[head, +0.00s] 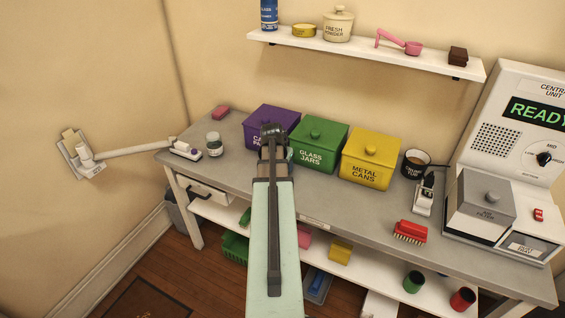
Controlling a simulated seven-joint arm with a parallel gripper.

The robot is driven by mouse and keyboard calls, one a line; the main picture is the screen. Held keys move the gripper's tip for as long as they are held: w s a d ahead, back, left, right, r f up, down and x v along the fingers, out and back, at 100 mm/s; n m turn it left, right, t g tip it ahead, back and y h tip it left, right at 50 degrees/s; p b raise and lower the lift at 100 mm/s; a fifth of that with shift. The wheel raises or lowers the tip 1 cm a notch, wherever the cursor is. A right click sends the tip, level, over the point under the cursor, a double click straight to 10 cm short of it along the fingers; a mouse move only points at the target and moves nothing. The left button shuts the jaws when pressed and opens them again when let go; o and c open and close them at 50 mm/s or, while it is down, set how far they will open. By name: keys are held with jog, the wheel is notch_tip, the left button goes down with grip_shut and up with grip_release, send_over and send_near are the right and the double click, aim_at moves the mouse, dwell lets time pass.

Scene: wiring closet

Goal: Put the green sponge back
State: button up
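A small green piece (245,217) lies on the white lower shelf, just left of my arm. It may be the green sponge, but my arm hides part of that area and I cannot tell for sure. My gripper (272,131) is dark and reaches over the grey worktop, in front of the purple box (262,118) and left of the green glass jars box (318,147). Its fingers are too small and foreshortened to show whether they are open or hold anything.
Pink (304,239) and yellow (341,251) blocks are low, under the worktop, near a green basket (234,248). A yellow box (369,160), mug (416,163), red brush (411,232) and white machine (510,140) occupy the right.

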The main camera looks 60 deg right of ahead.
jog(key=shift+f, duration=0.5)
dwell(0.7)
jog(key=o, duration=1)
jog(key=shift+c, duration=0.2)
jog(key=shift+o, duration=0.4)
jog(key=o, duration=0.5)
jog(key=shift+v, duration=4.05)
